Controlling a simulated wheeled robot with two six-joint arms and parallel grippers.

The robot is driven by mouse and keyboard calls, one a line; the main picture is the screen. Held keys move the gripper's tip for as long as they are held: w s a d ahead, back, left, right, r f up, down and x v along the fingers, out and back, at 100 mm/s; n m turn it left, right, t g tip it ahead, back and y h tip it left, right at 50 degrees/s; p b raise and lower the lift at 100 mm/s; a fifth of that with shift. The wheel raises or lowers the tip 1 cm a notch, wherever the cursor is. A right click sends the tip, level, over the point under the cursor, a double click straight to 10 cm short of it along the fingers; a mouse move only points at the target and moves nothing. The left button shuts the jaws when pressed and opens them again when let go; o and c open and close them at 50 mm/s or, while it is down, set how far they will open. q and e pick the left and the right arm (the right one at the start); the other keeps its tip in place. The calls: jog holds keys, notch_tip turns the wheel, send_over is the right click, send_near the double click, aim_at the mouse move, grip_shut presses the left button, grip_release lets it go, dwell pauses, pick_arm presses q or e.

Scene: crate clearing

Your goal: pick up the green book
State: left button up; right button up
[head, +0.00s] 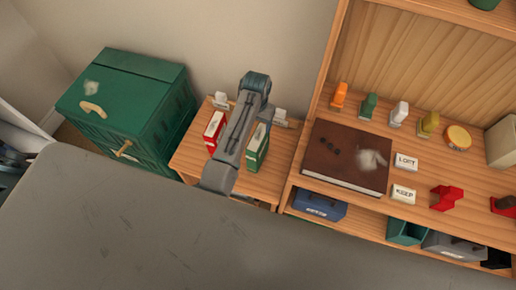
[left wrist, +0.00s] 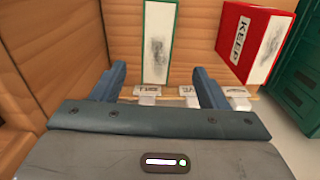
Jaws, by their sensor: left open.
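The green book (head: 256,152) stands upright on the small wooden table, partly covered by my left arm in the head view. In the left wrist view, the green book (left wrist: 157,45) shows a pale smudged face with green edges. My left gripper (left wrist: 160,73) is open and empty; in that picture the book appears between its two blue fingers, beyond the tips, with no clear contact. In the head view my left arm reaches over the table, and the fingers cannot be made out. My right gripper is not in view.
A red book (head: 214,130) marked KEEP stands beside the green one. White label stands (head: 280,117) are near. A bookcase with a brown album (head: 346,157) borders the table on the right. A green crate (head: 122,105) stands left.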

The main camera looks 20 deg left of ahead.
aim_at(258, 137)
pick_arm(q)
jog(key=f, duration=0.5)
jog(key=f+p, duration=0.1)
jog(key=f, duration=0.4)
jog(key=shift+d+f, duration=0.2)
jog(key=shift+f, duration=0.05)
jog(key=shift+r, duration=0.1)
grip_shut()
